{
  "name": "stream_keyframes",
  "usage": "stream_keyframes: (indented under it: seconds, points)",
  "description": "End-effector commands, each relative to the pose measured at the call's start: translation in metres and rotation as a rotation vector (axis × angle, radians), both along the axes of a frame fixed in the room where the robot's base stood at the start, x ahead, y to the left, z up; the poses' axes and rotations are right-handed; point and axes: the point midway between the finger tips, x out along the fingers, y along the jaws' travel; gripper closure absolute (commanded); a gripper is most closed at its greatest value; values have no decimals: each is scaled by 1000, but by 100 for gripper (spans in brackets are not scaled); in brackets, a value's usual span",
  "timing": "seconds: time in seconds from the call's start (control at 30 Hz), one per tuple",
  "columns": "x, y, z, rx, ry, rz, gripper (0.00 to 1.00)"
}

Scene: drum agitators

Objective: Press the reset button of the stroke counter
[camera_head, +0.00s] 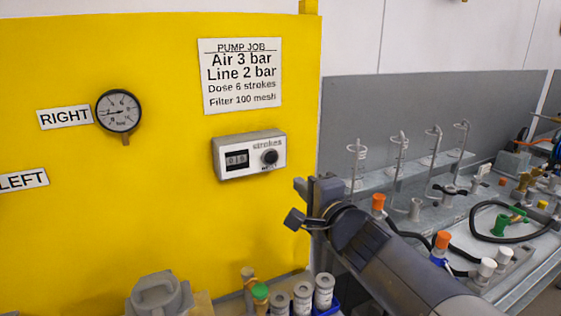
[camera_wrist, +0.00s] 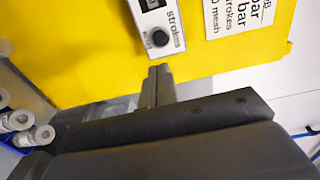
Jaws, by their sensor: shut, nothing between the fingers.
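The stroke counter (camera_head: 249,155) is a white box on the yellow panel, with a dark digit window at left and a round black reset button (camera_head: 269,157) at right. In the wrist view the counter (camera_wrist: 158,22) is at the top, turned on its side, and its black button (camera_wrist: 160,38) faces me. My gripper (camera_wrist: 160,70) is shut and empty, its fingertips a little below the button in that picture. Whether the tips touch the counter cannot be told, but they appear apart from it. In the head view my gripper (camera_head: 293,218) is below and right of the counter.
A job sign (camera_head: 240,76) hangs above the counter. A round gauge (camera_head: 119,111) is to its left beside the RIGHT label (camera_head: 65,117). Filter cylinders (camera_head: 302,297) stand below. A bench with wire whisks (camera_head: 398,160) and hoses is at right. The panel around the counter is clear.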

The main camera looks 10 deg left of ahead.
Motion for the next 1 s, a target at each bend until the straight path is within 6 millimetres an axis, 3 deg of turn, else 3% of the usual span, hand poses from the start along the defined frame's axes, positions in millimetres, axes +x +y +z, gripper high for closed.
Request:
stream_keyframes:
  seconds: [0.27, 1.0]
  points:
    - [8, 5, -1, -1, 1, -1, 100]
    - [105, 73, -4, -1, 2, -2, 100]
